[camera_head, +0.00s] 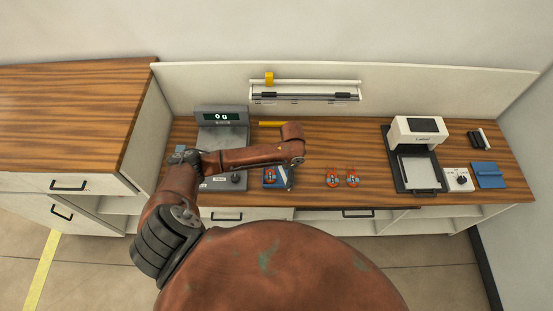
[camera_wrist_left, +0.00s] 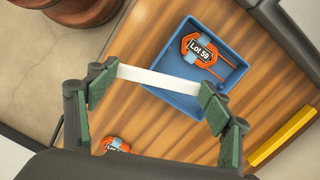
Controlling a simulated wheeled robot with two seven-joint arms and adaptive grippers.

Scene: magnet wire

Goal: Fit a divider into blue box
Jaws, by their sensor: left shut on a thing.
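The blue box (camera_wrist_left: 232,72) is open-topped on the wooden counter and holds an orange wire coil labelled "Lot 59" (camera_wrist_left: 200,50) with a light-blue band. It also shows small in the head view (camera_head: 267,184), partly hidden by my arm. My left gripper (camera_wrist_left: 158,88) is shut lengthwise on a white strip-like divider (camera_wrist_left: 158,79), its green-padded fingers at the two ends. The divider appears across the box's near side in the left wrist view; its height over the box cannot be told. In the head view my left gripper (camera_head: 288,177) is small. My right gripper is not seen.
Two orange coils (camera_head: 333,178) (camera_head: 352,178) lie right of the box. A scale reading "0 g" (camera_head: 221,117) stands to the left. A yellow bar (camera_head: 271,124) lies behind. A label printer (camera_head: 415,130) and a blue item (camera_head: 488,174) are at right.

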